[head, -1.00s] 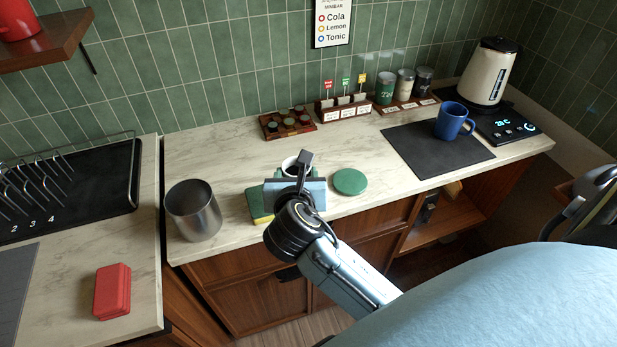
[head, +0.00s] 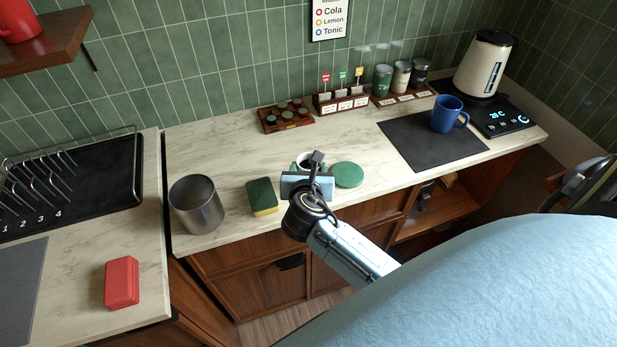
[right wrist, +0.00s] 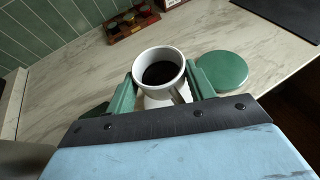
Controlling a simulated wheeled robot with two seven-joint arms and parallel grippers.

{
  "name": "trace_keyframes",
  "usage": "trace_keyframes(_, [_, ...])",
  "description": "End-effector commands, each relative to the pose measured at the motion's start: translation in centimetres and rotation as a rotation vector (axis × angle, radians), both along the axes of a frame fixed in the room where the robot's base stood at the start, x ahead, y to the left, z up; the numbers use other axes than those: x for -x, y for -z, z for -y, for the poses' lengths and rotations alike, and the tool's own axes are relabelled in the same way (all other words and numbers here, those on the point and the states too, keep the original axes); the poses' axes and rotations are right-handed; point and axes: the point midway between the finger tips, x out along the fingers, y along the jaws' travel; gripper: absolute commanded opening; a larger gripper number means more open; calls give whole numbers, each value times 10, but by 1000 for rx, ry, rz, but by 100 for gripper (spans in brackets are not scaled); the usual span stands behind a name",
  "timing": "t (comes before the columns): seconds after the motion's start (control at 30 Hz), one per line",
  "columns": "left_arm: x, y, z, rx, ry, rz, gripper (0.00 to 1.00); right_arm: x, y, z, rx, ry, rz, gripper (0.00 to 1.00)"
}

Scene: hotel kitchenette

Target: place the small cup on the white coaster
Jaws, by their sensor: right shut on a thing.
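The small white cup (head: 305,158) with dark liquid is upright between the green fingers of my right gripper (right wrist: 162,88), shut on it. In the right wrist view the cup (right wrist: 158,68) shows its rim and handle. It is over the counter just left of a round green coaster (head: 348,175), which also shows in the right wrist view (right wrist: 222,71). A pale patch shows under the cup between the fingers; I cannot tell if it is the white coaster or the cup's side. No white coaster is clearly visible. My left gripper is not in view.
A green and yellow sponge (head: 262,196) and a metal canister (head: 196,204) stand left of the gripper. A capsule rack (head: 286,117) is behind. A blue mug (head: 448,114) stands on a dark mat (head: 420,150) at right.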

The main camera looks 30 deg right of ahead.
Motion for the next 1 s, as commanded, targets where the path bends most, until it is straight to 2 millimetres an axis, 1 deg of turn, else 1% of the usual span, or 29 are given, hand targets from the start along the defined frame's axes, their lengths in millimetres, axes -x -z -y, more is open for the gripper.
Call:
trace_keyframes(0.03, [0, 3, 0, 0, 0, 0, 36, 0, 10, 0, 1, 0, -3, 27])
trace_keyframes(0.1, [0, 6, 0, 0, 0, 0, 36, 0, 20, 0, 1, 0, -3, 27])
trace_keyframes(0.17, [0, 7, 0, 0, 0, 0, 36, 0, 26, 0, 0, 0, -2, 27])
trace_keyframes(0.53, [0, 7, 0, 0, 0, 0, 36, 0, 29, 0, 0, -1, 0, 27])
trace_keyframes(0.57, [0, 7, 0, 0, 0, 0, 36, 0, 29, 0, 0, -1, -1, 56])
trace_keyframes(0.7, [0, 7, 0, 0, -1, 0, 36, 0, 29, 0, 0, -1, -1, 74])
trace_keyframes(1.0, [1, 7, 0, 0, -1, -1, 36, 0, 27, 0, -1, -1, -1, 75])
